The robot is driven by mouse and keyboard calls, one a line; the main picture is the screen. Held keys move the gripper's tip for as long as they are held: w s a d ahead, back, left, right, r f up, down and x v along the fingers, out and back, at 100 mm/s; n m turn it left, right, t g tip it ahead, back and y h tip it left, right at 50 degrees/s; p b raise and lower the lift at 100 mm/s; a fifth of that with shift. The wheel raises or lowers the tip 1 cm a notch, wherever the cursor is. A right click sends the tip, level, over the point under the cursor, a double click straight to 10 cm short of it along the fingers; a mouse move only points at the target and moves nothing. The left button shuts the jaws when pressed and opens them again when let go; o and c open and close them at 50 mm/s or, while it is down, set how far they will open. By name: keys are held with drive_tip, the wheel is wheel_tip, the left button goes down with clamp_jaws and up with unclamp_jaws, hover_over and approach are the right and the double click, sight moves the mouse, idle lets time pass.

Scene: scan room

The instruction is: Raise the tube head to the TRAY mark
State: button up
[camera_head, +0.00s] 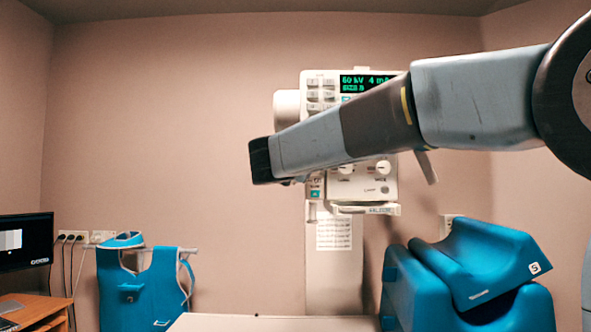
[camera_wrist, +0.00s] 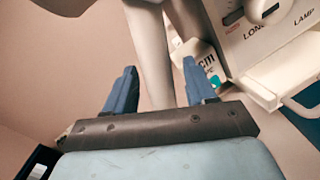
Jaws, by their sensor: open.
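The tube head (camera_head: 362,184) is a pale unit with knobs and a green-lit display (camera_head: 368,83), on a pale column (camera_head: 335,275) by the back wall. My arm crosses in front of it and hides its middle. In the wrist view, its panel (camera_wrist: 265,35) with LONG and LAMP lettering is at upper right. My gripper (camera_wrist: 159,66) is open, with two blue fingers apart. A pale upright bar (camera_wrist: 150,55) shows behind and between them. A label reading "cm" (camera_wrist: 206,62) is beside the right finger. I cannot make out a TRAY mark.
A blue apron (camera_head: 142,290) hangs at the left near a monitor (camera_head: 25,242) on a wooden desk (camera_head: 35,310). Blue padded cushions (camera_head: 470,275) stand at the right. A pale flat surface (camera_head: 270,323) lies at the bottom middle. The wall left of the tube head is clear.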

drive_tip(key=shift+w, duration=0.3)
drive_tip(key=shift+d, duration=0.1)
drive_tip(key=shift+c, duration=0.2)
clamp_jaws()
